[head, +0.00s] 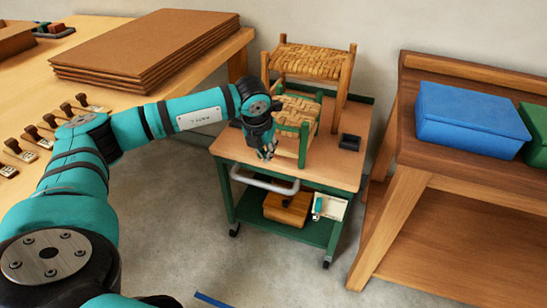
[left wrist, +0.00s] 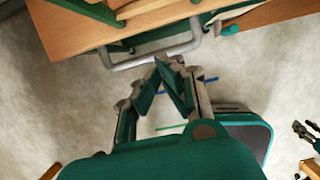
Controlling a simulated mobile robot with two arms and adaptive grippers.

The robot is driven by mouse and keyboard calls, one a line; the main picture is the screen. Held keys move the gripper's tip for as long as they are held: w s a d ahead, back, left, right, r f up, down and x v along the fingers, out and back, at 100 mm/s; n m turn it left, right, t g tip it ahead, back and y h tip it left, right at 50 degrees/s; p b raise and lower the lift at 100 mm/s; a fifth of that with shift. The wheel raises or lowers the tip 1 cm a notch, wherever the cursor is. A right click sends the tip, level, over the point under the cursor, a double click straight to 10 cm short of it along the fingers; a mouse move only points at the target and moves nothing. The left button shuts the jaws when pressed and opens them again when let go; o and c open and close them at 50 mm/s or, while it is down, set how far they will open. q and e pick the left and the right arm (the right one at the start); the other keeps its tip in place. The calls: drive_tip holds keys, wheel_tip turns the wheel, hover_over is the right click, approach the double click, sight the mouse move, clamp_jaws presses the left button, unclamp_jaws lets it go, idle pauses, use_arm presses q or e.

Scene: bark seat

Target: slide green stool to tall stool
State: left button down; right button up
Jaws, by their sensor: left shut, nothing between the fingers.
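The green stool (head: 304,146) has green legs and a woven straw seat and stands on the wooden top of a green cart (head: 335,172). The tall stool (head: 318,62) stands just behind it, with light wooden legs and a woven seat. The gap between the stools is hard to judge. My left gripper (head: 267,153) is at the green stool's left front side, above the cart's front edge, and partly covers that stool. It is shut and empty, its tips together in the left wrist view (left wrist: 170,62). I cannot tell whether it touches the stool.
The cart has a grey handle (head: 264,181) in front. A small black object (head: 349,142) lies right of the stools. A wooden box (head: 288,209) is on the lower shelf. A bench with a blue box (head: 468,119) stands right; a worktable with brown boards (head: 150,50) stands left.

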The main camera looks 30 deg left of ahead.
use_arm(q)
drive_tip(key=b+x, duration=0.1)
drive_tip(key=x, duration=0.6)
drive_tip(key=shift+w+f, duration=0.1)
drive_tip(key=shift+f, duration=0.25)
drive_tip(key=shift+w+a+f, duration=0.1)
drive_tip(key=shift+w+a, duration=0.1)
drive_tip(key=shift+w, duration=0.85)
drive_tip(key=shift+w+a+f, duration=0.15)
drive_tip(key=shift+w+a, duration=0.05)
drive_tip(key=shift+w, duration=0.85)
use_arm(e)
drive_tip(key=shift+w+r, duration=0.2)
drive_tip(key=shift+r, duration=1.15)
drive_tip(key=shift+w+r, duration=0.2)
drive_tip(key=shift+r, duration=1.1)
